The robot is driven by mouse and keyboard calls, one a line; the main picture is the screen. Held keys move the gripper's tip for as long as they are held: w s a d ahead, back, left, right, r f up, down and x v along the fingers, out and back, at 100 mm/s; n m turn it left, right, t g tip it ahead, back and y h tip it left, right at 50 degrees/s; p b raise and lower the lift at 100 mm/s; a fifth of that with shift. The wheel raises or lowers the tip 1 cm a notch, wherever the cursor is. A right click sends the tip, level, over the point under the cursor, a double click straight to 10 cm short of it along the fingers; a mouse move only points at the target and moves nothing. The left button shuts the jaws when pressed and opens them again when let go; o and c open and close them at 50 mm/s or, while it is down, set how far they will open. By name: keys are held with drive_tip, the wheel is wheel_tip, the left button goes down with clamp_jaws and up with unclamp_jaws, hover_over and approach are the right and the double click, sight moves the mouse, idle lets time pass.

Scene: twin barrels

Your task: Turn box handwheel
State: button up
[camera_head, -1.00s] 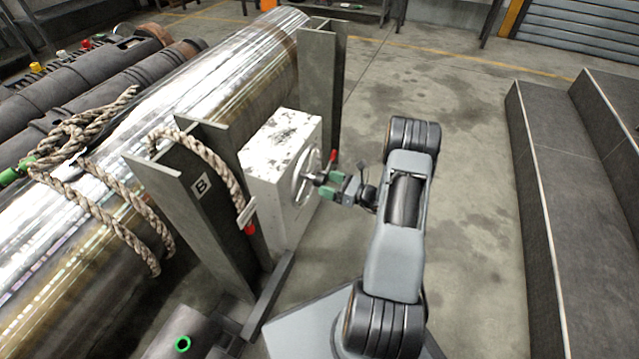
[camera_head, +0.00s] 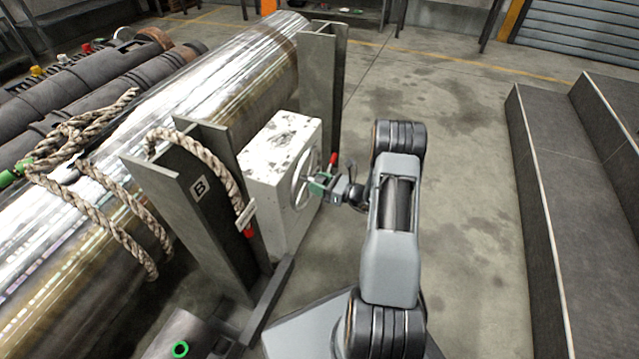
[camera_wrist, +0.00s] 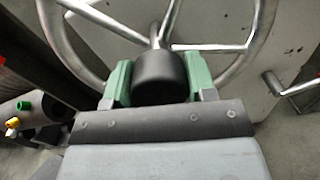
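The white, worn box (camera_head: 272,185) stands beside the large shiny barrel, with a metal handwheel (camera_head: 302,178) on its right face. In the wrist view the handwheel (camera_wrist: 215,47) fills the upper part, with silver spokes, a round rim and a black hub (camera_wrist: 160,78) in the middle. My gripper (camera_head: 320,183) is at the wheel's centre. Its two green fingers (camera_wrist: 159,85) stand on the left and right of the hub, very close to it; firm contact is not clear. The lower rim is hidden behind my gripper.
A red-tipped handle (camera_head: 333,158) is just above my gripper. A metal post marked B (camera_head: 200,188) with a rope (camera_head: 215,165) stands left of the box. Dark steps (camera_head: 560,200) are at the right. The floor between is open.

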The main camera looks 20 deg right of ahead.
drive_tip(key=c, duration=0.8)
drive_tip(key=shift+o, duration=0.2)
